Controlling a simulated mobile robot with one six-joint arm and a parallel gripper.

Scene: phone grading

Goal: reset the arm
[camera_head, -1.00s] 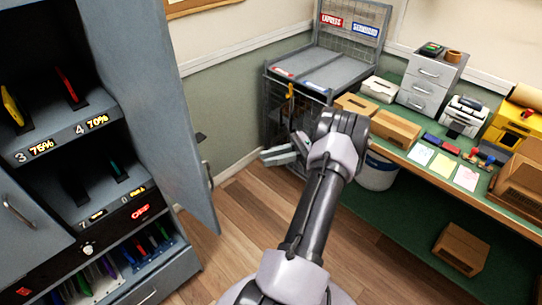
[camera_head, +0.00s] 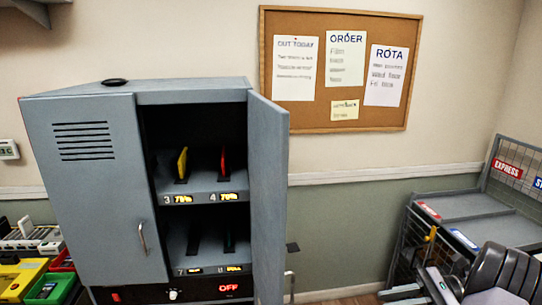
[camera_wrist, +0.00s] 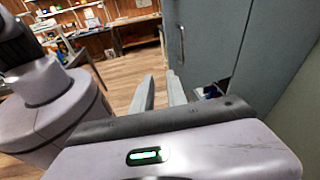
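My arm shows at the lower right in the head view, cut off by the bottom edge. My gripper (camera_head: 405,284) is in front of the wire rack there. In the wrist view my gripper (camera_wrist: 160,76) has its two grey fingers apart with nothing between them. The fingers point past a grey cabinet door toward the wooden floor.
A grey cabinet (camera_head: 95,190) stands at left with its right door (camera_head: 268,190) swung open. Phones stand in its numbered bays. A wire rack (camera_head: 465,208) is at right. A cork board (camera_head: 340,120) hangs above. Coloured trays (camera_head: 48,288) sit at far left.

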